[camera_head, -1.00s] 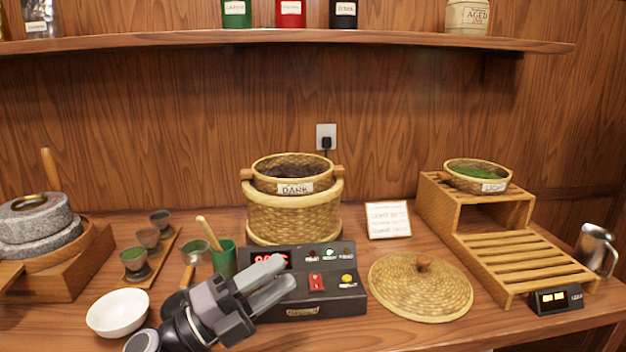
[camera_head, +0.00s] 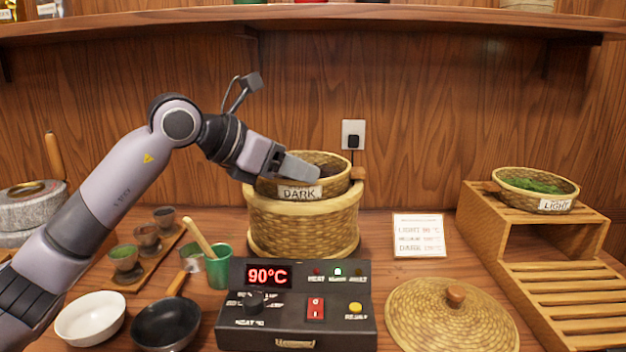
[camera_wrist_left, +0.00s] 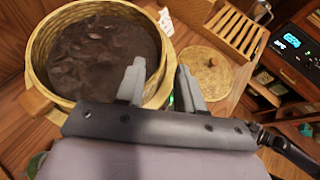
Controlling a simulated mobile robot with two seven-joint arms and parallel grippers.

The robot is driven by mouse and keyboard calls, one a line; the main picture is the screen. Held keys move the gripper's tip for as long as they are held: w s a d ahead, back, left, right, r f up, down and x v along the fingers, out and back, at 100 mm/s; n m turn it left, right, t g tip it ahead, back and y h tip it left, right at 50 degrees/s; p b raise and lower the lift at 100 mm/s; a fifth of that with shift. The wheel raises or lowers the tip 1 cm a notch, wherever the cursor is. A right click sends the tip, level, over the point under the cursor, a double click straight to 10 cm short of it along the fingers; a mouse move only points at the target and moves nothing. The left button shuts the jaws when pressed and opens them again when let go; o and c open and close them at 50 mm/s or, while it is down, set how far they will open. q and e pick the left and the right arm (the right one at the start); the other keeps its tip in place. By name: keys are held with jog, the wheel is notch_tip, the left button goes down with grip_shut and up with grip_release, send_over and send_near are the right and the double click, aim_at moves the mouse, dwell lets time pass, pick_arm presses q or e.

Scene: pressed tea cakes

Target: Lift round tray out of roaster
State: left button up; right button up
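The round tray (camera_head: 330,188) is a woven basket labelled DARK, seated in the top of the woven roaster (camera_head: 300,228). In the left wrist view the tray (camera_wrist_left: 47,62) holds dark loose tea, and a wooden handle (camera_wrist_left: 36,100) shows on its rim. My left gripper (camera_head: 304,170) reaches in from the left over the tray's near side and hides part of the rim. My right gripper is not in view.
A control box (camera_head: 297,320) reading 90°C stands before the roaster. A woven lid (camera_head: 420,318) lies to its right. A LIGHT tray (camera_head: 520,192) sits on a wooden stand (camera_head: 480,225). Cups, a green holder (camera_head: 219,268) and bowls crowd the left.

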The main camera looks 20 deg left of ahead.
aim_at(328, 178)
pick_arm(q)
jog(key=shift+w+d, duration=0.15)
jog(key=shift+d, duration=0.1)
jog(key=p+x, duration=0.1)
jog(key=x, duration=0.5)
jog(key=shift+w+f, duration=0.1)
jog(key=shift+w, duration=0.1)
jog(key=shift+c, duration=0.3)
grip_shut()
